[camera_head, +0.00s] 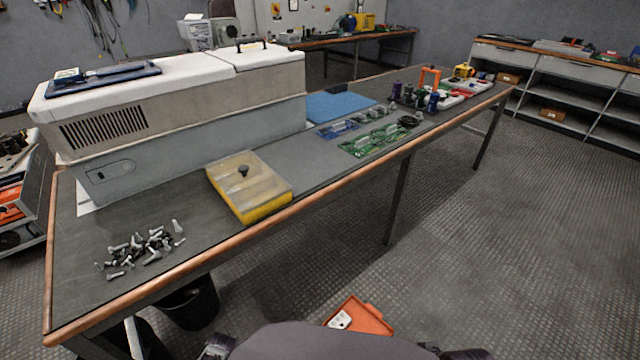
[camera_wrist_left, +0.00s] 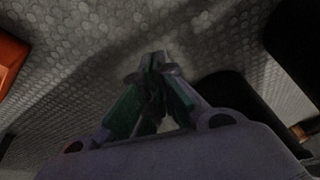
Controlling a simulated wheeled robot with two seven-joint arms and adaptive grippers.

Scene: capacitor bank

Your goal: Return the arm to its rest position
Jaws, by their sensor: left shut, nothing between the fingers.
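My left gripper (camera_wrist_left: 157,68) shows in the left wrist view, with its two fingers meeting at the tips. It is shut and empty, with grey patterned floor (camera_wrist_left: 90,75) behind it. Neither gripper can be made out in the head view. Only dark parts of my own body show along the bottom edge there. My right gripper is in neither view.
A long workbench (camera_head: 330,190) holds a grey-white cabinet (camera_head: 190,115), a yellow-edged case (camera_head: 248,185), grey fasteners (camera_head: 140,250) and green circuit boards (camera_head: 375,140). An orange container (camera_head: 372,318) is low in front of me. Open floor (camera_head: 520,260) lies to the right.

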